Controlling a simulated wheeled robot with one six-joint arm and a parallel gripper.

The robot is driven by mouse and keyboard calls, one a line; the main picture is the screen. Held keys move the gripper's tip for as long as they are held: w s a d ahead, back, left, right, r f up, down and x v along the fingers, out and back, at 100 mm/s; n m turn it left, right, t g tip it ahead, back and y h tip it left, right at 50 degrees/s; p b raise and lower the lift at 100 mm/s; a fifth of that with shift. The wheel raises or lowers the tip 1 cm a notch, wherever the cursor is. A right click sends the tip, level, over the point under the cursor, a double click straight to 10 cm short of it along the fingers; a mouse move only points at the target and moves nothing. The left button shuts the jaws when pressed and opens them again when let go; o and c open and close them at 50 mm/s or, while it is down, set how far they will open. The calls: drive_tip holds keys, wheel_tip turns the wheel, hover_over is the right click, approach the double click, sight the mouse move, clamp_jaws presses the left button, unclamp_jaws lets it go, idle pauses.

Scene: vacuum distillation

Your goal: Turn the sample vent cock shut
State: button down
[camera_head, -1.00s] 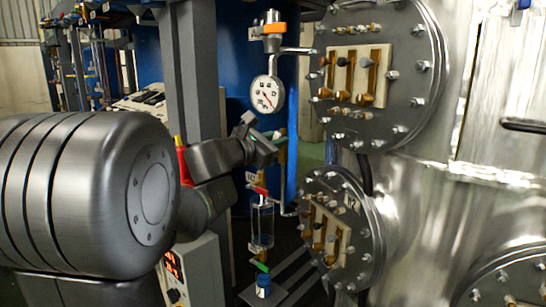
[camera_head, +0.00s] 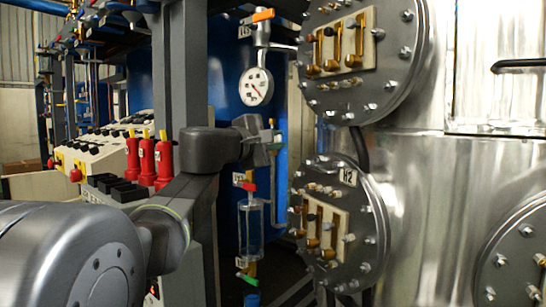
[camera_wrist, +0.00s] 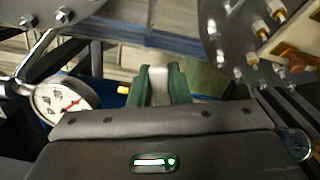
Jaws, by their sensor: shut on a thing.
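My gripper (camera_head: 275,146) is in the head view, below the round pressure gauge (camera_head: 256,86), at a short brass fitting (camera_head: 277,132) on the sampling line. In the wrist view its two green fingers (camera_wrist: 160,85) are closed around a pale grey piece (camera_wrist: 158,80), seemingly the vent cock's handle. The cock is mostly hidden by the fingers, so its angle cannot be told. A brass tip (camera_wrist: 123,90) shows left of the fingers. Below stand a red-handled cock (camera_head: 245,186), a clear sample cylinder (camera_head: 250,228) and a green-handled cock (camera_head: 247,279).
An orange-handled valve (camera_head: 263,15) sits above the gauge. A flanged plate (camera_head: 340,225) with brass terminals stands close to the right of the line. A grey post (camera_head: 188,80) and red cylinders (camera_head: 147,158) on a control desk (camera_head: 100,155) are at the left.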

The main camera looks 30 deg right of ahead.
drive_tip(key=shift+s+d+f+m+b, duration=0.1)
drive_tip(key=shift+f+m+b, duration=0.4)
drive_tip(key=shift+m+b, duration=0.45)
drive_tip(key=shift+f+m+b, duration=0.45)
drive_tip(key=shift+m+b, duration=0.3)
drive_tip(key=shift+b, duration=0.4)
drive_tip(key=c, duration=1.4)
unclamp_jaws()
drive_tip(key=shift+o, duration=0.2)
drive_tip(key=v, duration=1.4)
drive_tip(key=shift+d+r, duration=0.1)
drive_tip(key=shift+d, duration=0.1)
drive_tip(key=x, duration=1.3)
drive_tip(key=shift+d, duration=0.25)
